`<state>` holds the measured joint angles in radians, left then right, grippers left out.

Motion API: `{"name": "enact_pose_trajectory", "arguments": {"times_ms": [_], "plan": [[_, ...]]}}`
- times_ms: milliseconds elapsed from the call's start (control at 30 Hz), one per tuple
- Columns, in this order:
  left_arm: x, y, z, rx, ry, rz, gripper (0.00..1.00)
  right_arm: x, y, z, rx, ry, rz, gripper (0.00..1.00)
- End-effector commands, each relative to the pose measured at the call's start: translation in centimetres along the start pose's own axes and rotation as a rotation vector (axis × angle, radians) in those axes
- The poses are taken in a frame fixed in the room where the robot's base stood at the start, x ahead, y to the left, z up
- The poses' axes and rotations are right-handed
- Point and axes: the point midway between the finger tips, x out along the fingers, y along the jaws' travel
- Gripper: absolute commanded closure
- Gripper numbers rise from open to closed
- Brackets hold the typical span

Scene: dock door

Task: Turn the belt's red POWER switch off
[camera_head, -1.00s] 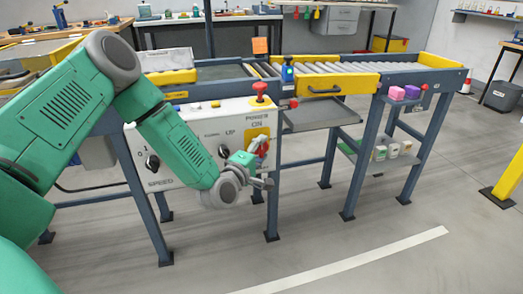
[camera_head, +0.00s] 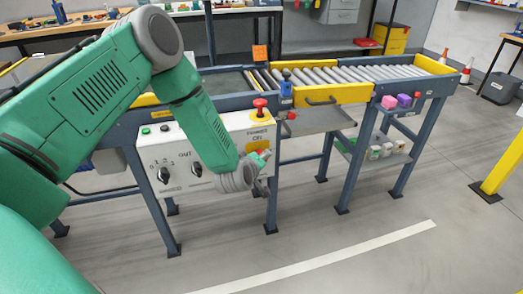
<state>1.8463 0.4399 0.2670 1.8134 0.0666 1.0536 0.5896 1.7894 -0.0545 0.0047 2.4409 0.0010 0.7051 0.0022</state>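The belt's white control panel (camera_head: 170,160) hangs on the front of the conveyor frame. At its right end is a yellow plate (camera_head: 257,136) under lettering that reads POWER ON. The red power switch (camera_head: 262,152) shows only in part there. My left gripper (camera_head: 268,172) is at this right end, in front of or beside the switch. Its fingers are small and partly hidden by my wrist, so I cannot tell whether they are open or touch the switch. My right gripper is not in view.
A red mushroom button (camera_head: 260,106) stands on top of the panel, close above my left wrist. Black knobs (camera_head: 196,169) are on the panel. The floor (camera_head: 330,225) in front is clear.

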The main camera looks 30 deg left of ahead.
Motion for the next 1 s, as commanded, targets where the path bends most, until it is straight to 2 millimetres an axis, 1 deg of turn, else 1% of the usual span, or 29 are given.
{"name": "enact_pose_trajectory", "arguments": {"times_ms": [33,200,400,633,1000], "plan": [[-0.4,0.1,0.2,0.038,-0.011,-0.042,0.85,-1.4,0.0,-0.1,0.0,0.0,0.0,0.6],[-0.4,0.0,0.2,0.152,-0.011,-0.154,0.85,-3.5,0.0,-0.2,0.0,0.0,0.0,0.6],[-0.3,0.0,0.3,0.286,-0.012,-0.285,0.85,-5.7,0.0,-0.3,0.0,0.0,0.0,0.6],[-0.2,-0.2,0.4,0.427,-0.011,-0.424,0.86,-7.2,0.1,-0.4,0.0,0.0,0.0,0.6],[-0.1,-0.4,0.5,0.572,-0.013,-0.574,0.86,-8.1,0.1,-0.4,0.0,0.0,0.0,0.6]]}}
